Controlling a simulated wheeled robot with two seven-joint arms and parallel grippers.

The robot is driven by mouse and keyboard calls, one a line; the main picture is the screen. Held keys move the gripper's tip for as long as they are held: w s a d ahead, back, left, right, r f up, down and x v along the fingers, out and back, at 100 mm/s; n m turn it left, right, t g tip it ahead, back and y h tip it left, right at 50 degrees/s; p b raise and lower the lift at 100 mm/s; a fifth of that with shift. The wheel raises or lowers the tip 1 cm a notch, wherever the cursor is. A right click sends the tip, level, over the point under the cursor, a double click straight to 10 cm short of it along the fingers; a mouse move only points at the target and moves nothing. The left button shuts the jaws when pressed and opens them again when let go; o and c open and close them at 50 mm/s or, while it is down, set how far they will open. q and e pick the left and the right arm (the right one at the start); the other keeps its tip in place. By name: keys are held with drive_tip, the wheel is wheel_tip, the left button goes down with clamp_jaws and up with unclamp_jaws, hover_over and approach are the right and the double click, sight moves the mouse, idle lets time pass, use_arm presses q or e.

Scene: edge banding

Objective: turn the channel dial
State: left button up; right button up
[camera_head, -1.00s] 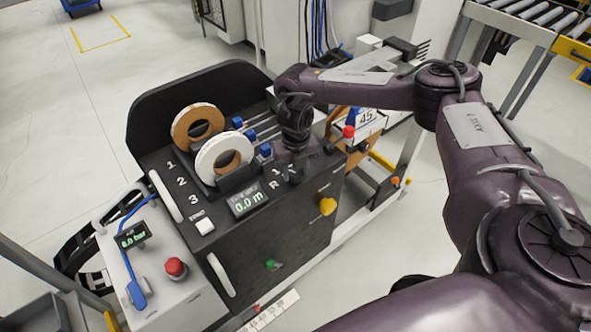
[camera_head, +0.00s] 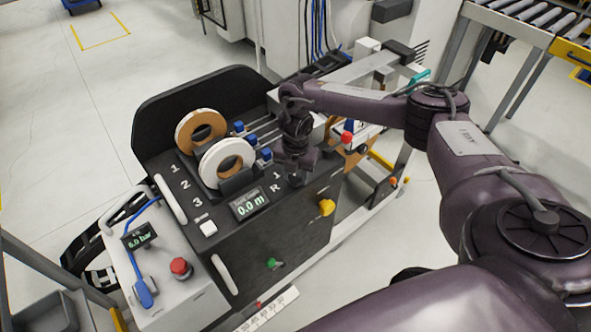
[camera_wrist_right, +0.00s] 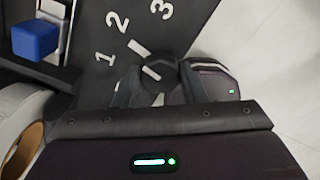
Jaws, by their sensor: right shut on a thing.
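The channel dial (camera_wrist_right: 153,76) is a dark round knob with a white pointer line. It sits on the black front panel (camera_wrist_right: 98,24) beside white numerals 1, 2 and 3 in the right wrist view. My right gripper (camera_wrist_right: 157,80) has its two dark fingers on either side of the dial and is shut on it. In the head view my right gripper (camera_head: 297,176) reaches down to the panel, right of the letter R and a numeral 1, and hides the dial. My left gripper is in neither view.
A white ring roll (camera_head: 227,160) and a brown one (camera_head: 200,130) stand left of the gripper. A display (camera_head: 249,204) reads 0.0 m. A yellow knob (camera_head: 326,207), a green knob (camera_head: 275,263) and a red button (camera_head: 180,267) are nearby. A blue block (camera_wrist_right: 35,38) shows left.

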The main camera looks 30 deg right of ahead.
sight(295, 177)
drive_tip(key=m+p, duration=0.4)
drive_tip(key=m, duration=0.2)
drive_tip(key=shift+r, duration=0.2)
drive_tip(key=shift+f+m+p, duration=0.1)
drive_tip(key=shift+m+p, duration=1.2)
drive_tip(key=shift+m, duration=1.2)
drive_tip(key=shift+w, duration=0.1)
drive_tip(key=o, duration=1)
wheel_tip(295, 177, up, 8)
drive_tip(key=shift+f, duration=0.1)
